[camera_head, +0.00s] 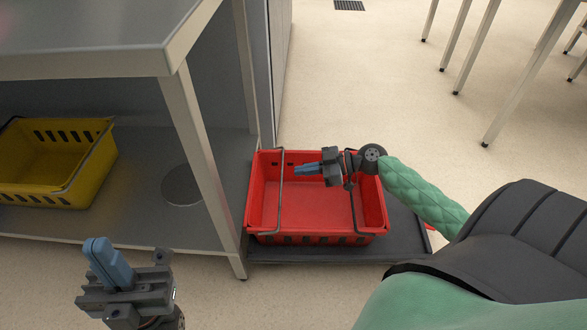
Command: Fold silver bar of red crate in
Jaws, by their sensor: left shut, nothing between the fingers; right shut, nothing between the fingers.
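The red crate (312,205) stands open and empty on a dark low platform in the middle of the camera_head view. One thin silver bar (280,195) runs front to back across the left part of its opening. Another silver bar (353,212) runs across the right part, its far section hidden behind my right gripper. My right gripper (308,170) is shut and empty, above the back of the crate between the two bars, fingertips pointing left. Whether it touches the right bar cannot be told. My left gripper (97,250) is shut and empty at the lower left, away from the crate.
A grey metal table (185,115) stands on the left, its leg close to the crate's left side. A yellow crate (95,160) sits on its lower shelf. The dark platform (410,230) extends right of the red crate. Open floor lies behind, with table legs at the upper right.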

